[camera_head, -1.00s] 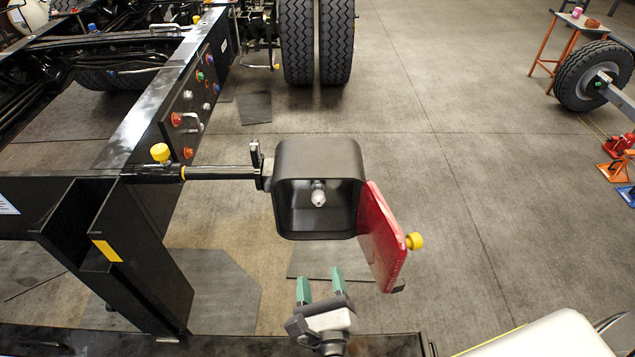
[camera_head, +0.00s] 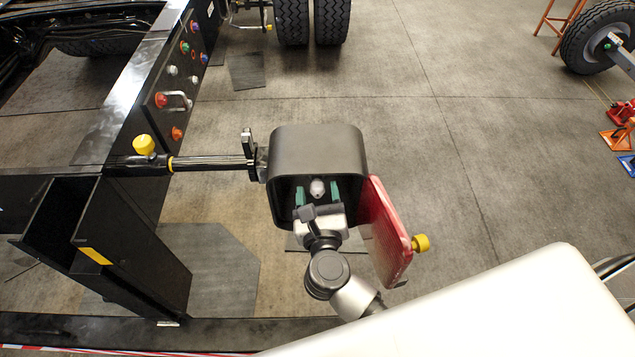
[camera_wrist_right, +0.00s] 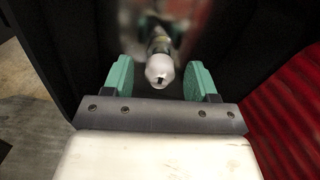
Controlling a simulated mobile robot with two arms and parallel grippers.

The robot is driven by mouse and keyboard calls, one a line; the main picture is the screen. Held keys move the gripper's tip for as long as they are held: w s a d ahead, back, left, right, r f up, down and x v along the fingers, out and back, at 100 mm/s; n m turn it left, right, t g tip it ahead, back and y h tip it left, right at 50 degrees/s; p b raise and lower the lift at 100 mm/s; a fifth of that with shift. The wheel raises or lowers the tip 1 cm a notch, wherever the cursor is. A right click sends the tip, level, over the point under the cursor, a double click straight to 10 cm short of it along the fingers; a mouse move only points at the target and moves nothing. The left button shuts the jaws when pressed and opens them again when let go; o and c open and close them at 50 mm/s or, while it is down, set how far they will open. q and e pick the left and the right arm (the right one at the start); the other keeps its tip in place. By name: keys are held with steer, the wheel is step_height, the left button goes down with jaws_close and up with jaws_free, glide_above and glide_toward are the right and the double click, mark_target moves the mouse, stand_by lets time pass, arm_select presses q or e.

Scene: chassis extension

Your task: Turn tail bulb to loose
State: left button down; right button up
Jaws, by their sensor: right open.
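The tail bulb (camera_head: 317,188) is a small whitish bulb inside the open black lamp housing (camera_head: 316,143). It also shows in the right wrist view (camera_wrist_right: 160,72), pointing toward the camera from its socket at the back. My right gripper (camera_head: 317,197) reaches into the housing's opening. Its two green fingers (camera_wrist_right: 160,80) are apart, one on each side of the bulb, with visible gaps between them and the bulb. The red lens cover (camera_head: 390,232) with a yellow knob (camera_head: 421,243) hangs open at the housing's right side. My left gripper is not in view.
The housing sits on a black horizontal bar (camera_head: 210,165) from the chassis frame on the left. The red cover is close to the right of my right arm. A truck wheel stands (camera_head: 592,45) far right. Open floor lies beyond the housing.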

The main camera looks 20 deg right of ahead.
steer(key=shift+x, duration=0.8)
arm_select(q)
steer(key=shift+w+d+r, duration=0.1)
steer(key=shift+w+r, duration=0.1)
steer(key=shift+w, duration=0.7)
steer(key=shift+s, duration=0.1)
arm_select(e)
steer(key=shift+c, duration=0.5)
